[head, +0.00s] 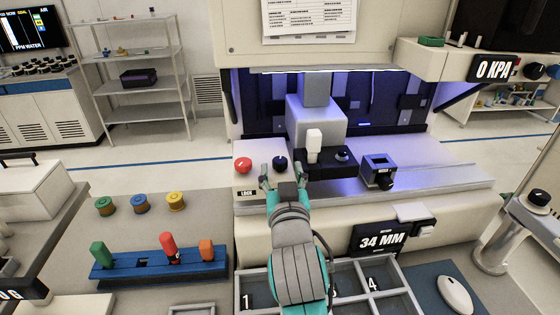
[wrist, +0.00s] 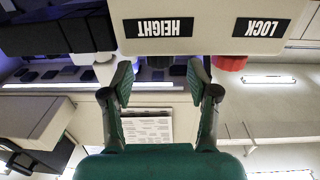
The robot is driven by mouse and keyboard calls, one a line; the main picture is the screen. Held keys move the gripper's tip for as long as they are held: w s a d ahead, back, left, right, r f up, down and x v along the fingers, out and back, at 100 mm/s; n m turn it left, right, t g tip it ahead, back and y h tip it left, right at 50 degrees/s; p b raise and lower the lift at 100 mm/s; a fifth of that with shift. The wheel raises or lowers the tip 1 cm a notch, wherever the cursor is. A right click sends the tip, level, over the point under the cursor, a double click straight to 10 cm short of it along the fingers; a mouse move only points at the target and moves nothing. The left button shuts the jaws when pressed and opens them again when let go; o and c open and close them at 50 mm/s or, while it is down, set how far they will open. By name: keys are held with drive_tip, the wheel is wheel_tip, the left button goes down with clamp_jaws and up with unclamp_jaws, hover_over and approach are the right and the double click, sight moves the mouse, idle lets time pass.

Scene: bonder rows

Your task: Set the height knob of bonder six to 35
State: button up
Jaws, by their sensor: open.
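The height knob (head: 280,162) is a small black dial on the pale control block of the bonder in front of me. The HEIGHT label (wrist: 158,28) shows upside down in the wrist view, with the dark knob (wrist: 160,61) at the panel edge. My gripper (head: 281,173) is open, with one finger on each side of the knob. In the wrist view the fingers (wrist: 160,80) stand apart; I cannot tell whether they touch the knob. The display (head: 380,239) on the bonder's front reads 34 MM.
A red lock knob (head: 243,165) sits just left of the height knob. A black stage (head: 325,165) and a dark blue box (head: 378,172) stand to the right. A divided tray (head: 375,300) lies below my arm. A blue rack (head: 155,265) with coloured handles is at left.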

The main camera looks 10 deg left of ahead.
sight(281, 166)
drive_tip(key=shift+x, duration=2.1)
clamp_jaws()
